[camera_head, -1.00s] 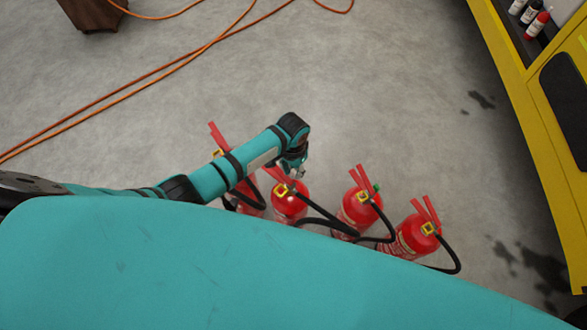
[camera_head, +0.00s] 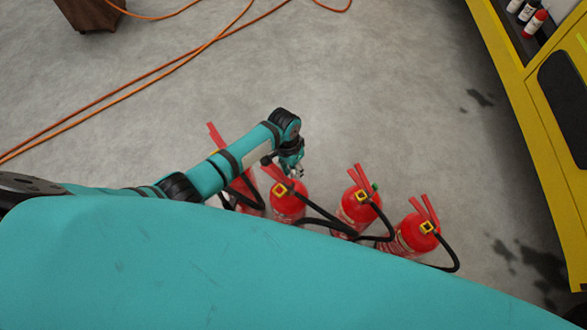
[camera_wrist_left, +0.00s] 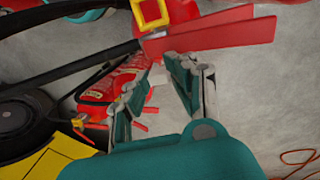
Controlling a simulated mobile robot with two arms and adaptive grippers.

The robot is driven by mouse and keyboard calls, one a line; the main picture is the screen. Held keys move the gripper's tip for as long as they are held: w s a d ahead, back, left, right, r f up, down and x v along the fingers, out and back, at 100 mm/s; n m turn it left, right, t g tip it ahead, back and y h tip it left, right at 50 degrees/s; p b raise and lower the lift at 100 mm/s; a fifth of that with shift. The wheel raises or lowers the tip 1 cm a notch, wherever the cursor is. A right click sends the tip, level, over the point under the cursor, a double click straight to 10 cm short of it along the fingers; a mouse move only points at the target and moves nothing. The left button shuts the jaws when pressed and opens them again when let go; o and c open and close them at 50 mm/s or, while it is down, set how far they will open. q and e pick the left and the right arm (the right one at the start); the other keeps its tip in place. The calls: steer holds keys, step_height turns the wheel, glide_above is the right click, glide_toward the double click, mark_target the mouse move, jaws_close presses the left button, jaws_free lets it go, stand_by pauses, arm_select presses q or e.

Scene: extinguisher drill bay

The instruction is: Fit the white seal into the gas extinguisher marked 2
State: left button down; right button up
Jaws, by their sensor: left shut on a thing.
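Several red extinguishers stand in a row on the floor. They include one at the left (camera_head: 243,190), one beside my gripper (camera_head: 287,207), one further right (camera_head: 357,209) and one at the right end (camera_head: 411,236). I cannot read a number on any of them. My left gripper (camera_head: 297,174) is just above and beside the second from left. In the left wrist view, its fingers (camera_wrist_left: 157,80) are shut on a small pale piece, the white seal (camera_wrist_left: 158,73), mostly hidden. Red levers (camera_wrist_left: 215,36) and a yellow square collar (camera_wrist_left: 151,13) are close beyond the fingertips. My right gripper is not in view.
Black hoses (camera_head: 318,207) curve between the extinguishers. Orange cables (camera_head: 130,89) lie on the floor at upper left, near a brown box (camera_head: 92,14). A yellow structure (camera_head: 520,95) with small bottles stands at the right. The floor behind the row is clear.

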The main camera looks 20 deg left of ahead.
arm_select(q)
steer(key=shift+s+a+f+b, duration=0.15)
steer(key=shift+s+f, duration=0.1)
steer(key=shift+f, duration=0.2)
steer(key=shift+s+a+f+b, duration=0.15)
steer(key=shift+s+f, duration=0.1)
steer(key=shift+f, duration=0.15)
steer(key=shift+w+d+f, duration=0.1)
steer(key=shift+f, duration=0.2)
steer(key=c, duration=0.9)
jaws_free()
steer(key=shift+r, duration=0.1)
steer(key=shift+o, duration=0.2)
steer(key=shift+w, duration=0.1)
steer(key=shift+r, duration=0.1)
steer(key=shift+w+r, duration=0.2)
steer(key=shift+r, duration=0.25)
step_height(320, 180, up, 11)
steer(key=a, duration=0.1)
steer(key=shift+w+a, duration=0.25)
steer(key=shift+a, duration=0.1)
steer(key=shift+s, duration=0.1)
